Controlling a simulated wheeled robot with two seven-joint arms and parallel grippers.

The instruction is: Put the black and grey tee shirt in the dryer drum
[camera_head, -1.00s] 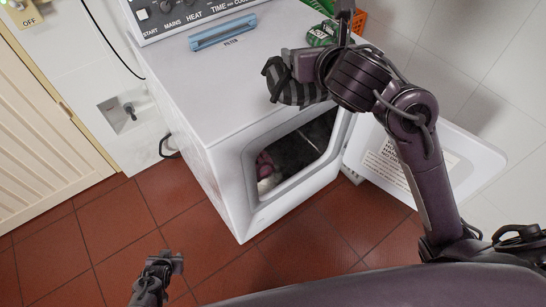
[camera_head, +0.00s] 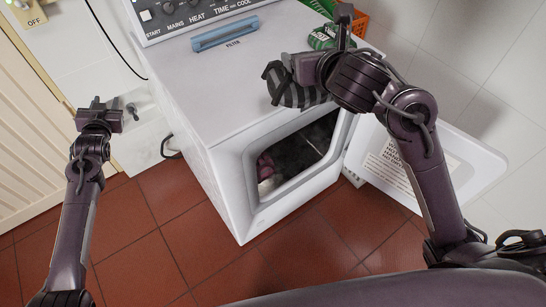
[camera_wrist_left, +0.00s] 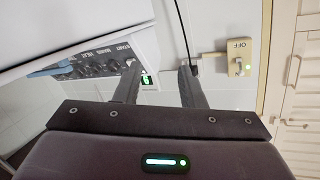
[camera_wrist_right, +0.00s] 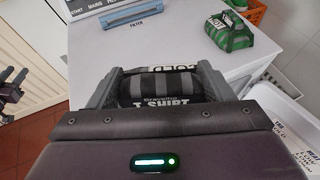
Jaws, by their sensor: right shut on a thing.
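The black and grey tee shirt (camera_head: 291,88) is a striped bundle held at the front right of the dryer top. My right gripper (camera_wrist_right: 156,85) is shut on it; the words T SHIRT show on the bundle in the right wrist view. The white dryer (camera_head: 225,110) has its door (camera_head: 440,165) swung open to the right. The dark dryer drum (camera_head: 305,148) shows through the opening, with a pinkish and white item (camera_head: 267,172) inside at its left. My left gripper (camera_head: 96,104) is raised at the left, open and empty; its two fingers stand apart in the left wrist view (camera_wrist_left: 160,82).
A green striped bundle (camera_head: 326,37) lies on the dryer top near an orange basket (camera_head: 350,22). A blue filter handle (camera_head: 225,33) and the control panel (camera_head: 190,12) are at the back. A wall switch (camera_head: 29,12) is at the upper left. The red tiled floor (camera_head: 170,240) is clear.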

